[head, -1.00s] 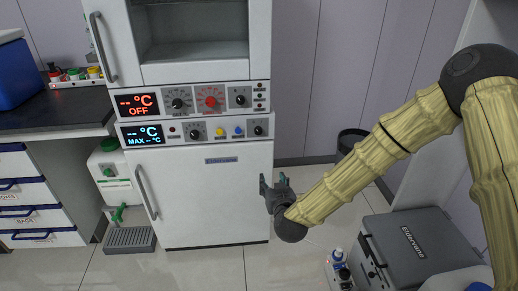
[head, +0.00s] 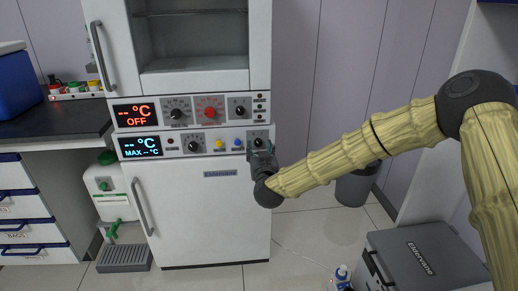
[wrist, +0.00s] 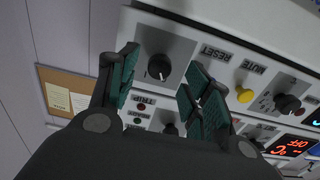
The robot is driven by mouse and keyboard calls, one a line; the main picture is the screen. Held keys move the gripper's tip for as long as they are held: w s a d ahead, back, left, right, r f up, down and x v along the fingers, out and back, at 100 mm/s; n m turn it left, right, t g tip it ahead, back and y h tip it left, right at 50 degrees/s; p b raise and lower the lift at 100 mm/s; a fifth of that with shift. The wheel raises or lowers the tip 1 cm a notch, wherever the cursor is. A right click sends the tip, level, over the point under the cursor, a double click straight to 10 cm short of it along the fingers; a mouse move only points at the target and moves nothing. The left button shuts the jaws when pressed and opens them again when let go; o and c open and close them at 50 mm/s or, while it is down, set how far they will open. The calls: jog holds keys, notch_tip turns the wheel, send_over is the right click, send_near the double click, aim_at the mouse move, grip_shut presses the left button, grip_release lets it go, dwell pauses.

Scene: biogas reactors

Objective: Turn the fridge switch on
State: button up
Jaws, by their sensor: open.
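The white fridge (head: 215,220) has a lower control panel with a lit blue display (head: 140,147) reading "MAX --°C", a dial, coloured buttons and a black rotary switch (head: 257,142) at its right end. My gripper (head: 260,152) is at this switch, in front of the panel, and partly covers it in the head view. In the wrist view, upside down, the black switch (wrist: 158,67) with a white mark shows between my open green-padded fingers (wrist: 162,72). I cannot tell whether the pads touch it. The right finger hides part of the panel by the "RESET" label.
The upper panel, with a red "OFF" display (head: 134,113) and its own black knob (head: 240,106), lies just above. A grey case (head: 420,255) stands on the floor at right, and a bin (head: 355,187) by the wall. A dark-topped counter (head: 50,122) stands left.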

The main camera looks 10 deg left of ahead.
aim_at(258, 142)
jog(key=shift+x, duration=1.25)
jog(key=c, duration=1)
jog(key=shift+c, duration=0.2)
jog(key=shift+m, duration=0.4)
jog(key=m, duration=1.1)
